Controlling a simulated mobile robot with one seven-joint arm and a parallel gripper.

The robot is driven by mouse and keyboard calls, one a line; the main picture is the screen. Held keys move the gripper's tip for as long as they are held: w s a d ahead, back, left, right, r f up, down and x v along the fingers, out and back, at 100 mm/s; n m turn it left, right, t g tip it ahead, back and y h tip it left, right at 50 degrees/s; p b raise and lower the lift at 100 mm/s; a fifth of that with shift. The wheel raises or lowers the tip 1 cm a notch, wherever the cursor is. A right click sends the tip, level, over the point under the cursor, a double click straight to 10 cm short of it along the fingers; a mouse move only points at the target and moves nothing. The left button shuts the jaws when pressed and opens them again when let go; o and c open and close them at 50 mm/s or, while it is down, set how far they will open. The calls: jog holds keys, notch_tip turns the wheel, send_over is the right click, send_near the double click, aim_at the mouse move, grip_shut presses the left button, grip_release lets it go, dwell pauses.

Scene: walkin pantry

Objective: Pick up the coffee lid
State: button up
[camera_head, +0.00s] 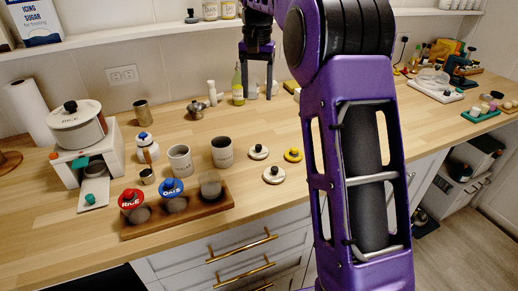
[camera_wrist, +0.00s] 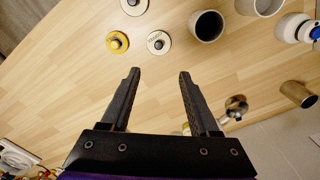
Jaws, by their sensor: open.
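Three loose round lids with dark knobs lie on the wooden counter. A cream lid (camera_head: 258,152) lies behind another cream lid (camera_head: 274,174), and a yellow lid (camera_head: 292,155) lies to their right. In the wrist view the rear cream lid (camera_wrist: 158,47) has small lettering that I cannot read, so I cannot tell which is the coffee lid. The yellow lid (camera_wrist: 117,42) is beside it, and the other cream lid (camera_wrist: 134,5) is cut by the top edge. My gripper (camera_head: 258,93) is open and empty above the back of the counter; its fingers (camera_wrist: 158,73) point toward the lids.
Two open grey canisters (camera_head: 222,152) (camera_head: 180,160) stand left of the lids. A wooden tray (camera_head: 132,232) holds jars with red and blue lids and a clear jar. A bottle (camera_head: 238,86) and moka pot (camera_head: 196,110) stand behind. Counter around the lids is mostly clear.

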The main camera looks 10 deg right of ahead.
jog(key=b, duration=0.3)
send_over(259, 146)
jog(key=f, duration=1.1)
jog(key=shift+a+f, duration=0.25)
jog(key=shift+f, duration=0.15)
jog(key=shift+d+f+b, duration=0.2)
jog(key=shift+f+b, duration=0.15)
jog(key=shift+f, duration=2.4)
grip_shut()
